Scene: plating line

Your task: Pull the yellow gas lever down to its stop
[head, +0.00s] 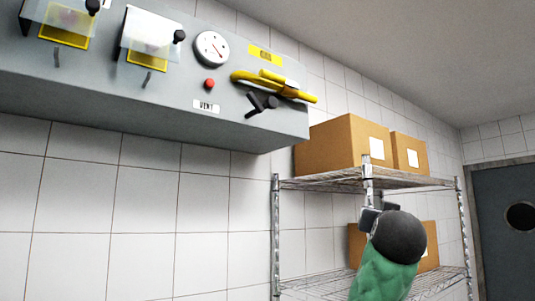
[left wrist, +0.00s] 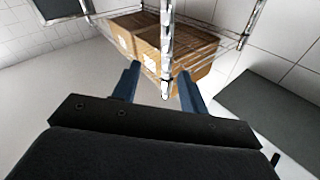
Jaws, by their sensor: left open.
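The yellow gas lever (head: 285,83) is on the grey wall panel in the head view, below a small yellow label (head: 265,55). It lies nearly level, sloping slightly down to the right, beside a curved yellow piece that I cannot clearly separate from it. My left gripper (head: 376,210) is low and to the right of the lever, well apart from it, in front of the wire shelf. Its two blue-grey fingers are spread with nothing held; they also show in the left wrist view (left wrist: 158,88). My right gripper is not in view.
The grey panel (head: 150,105) also bears a gauge (head: 212,48), a red button (head: 209,84), a VENT label (head: 206,106) and a black handle (head: 262,103) under the lever. A wire shelf (head: 320,183) with cardboard boxes (head: 340,145) stands at right. White tiled wall below the panel is clear.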

